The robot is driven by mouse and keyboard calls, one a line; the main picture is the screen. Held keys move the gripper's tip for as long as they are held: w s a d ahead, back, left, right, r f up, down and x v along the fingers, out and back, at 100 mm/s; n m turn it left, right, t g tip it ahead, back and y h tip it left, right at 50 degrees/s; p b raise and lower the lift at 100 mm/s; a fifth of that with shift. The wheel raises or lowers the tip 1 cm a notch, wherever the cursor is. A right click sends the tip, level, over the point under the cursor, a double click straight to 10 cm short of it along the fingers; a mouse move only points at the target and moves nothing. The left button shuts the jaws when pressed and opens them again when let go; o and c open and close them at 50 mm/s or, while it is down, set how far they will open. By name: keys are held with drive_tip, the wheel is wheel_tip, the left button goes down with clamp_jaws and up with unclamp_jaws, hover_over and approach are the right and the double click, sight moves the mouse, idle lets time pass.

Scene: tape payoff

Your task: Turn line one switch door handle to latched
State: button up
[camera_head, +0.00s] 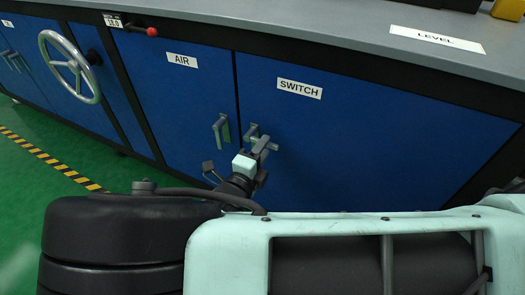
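The blue switch door (365,135) carries a white SWITCH label (299,88). Its small grey-green handle (252,131) is near the door's left edge, partly hidden by my gripper. My gripper (264,146) is at this handle, in front of it and overlapping it in the picture. I cannot tell whether the fingers touch or close around the handle. The handle's exact angle is also hard to read.
The blue air door (185,105) with its own handle (221,129) is just left. A handwheel (70,66) and a red-knobbed lever (151,32) are farther left. The grey countertop (340,35) runs above. Green floor with a striped line (50,160) lies at left.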

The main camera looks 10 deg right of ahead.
drive_tip(key=shift+w+d, duration=0.15)
clamp_jaws()
drive_tip(key=w+a+f+m+p, duration=0.3)
drive_tip(key=a+f+m+p, duration=0.1)
drive_tip(key=m, duration=1.3)
drive_tip(key=shift+w+a+f+m+p, duration=0.15)
drive_tip(key=shift+f+m+p, duration=0.3)
drive_tip(key=shift+f, duration=0.3)
idle(0.3)
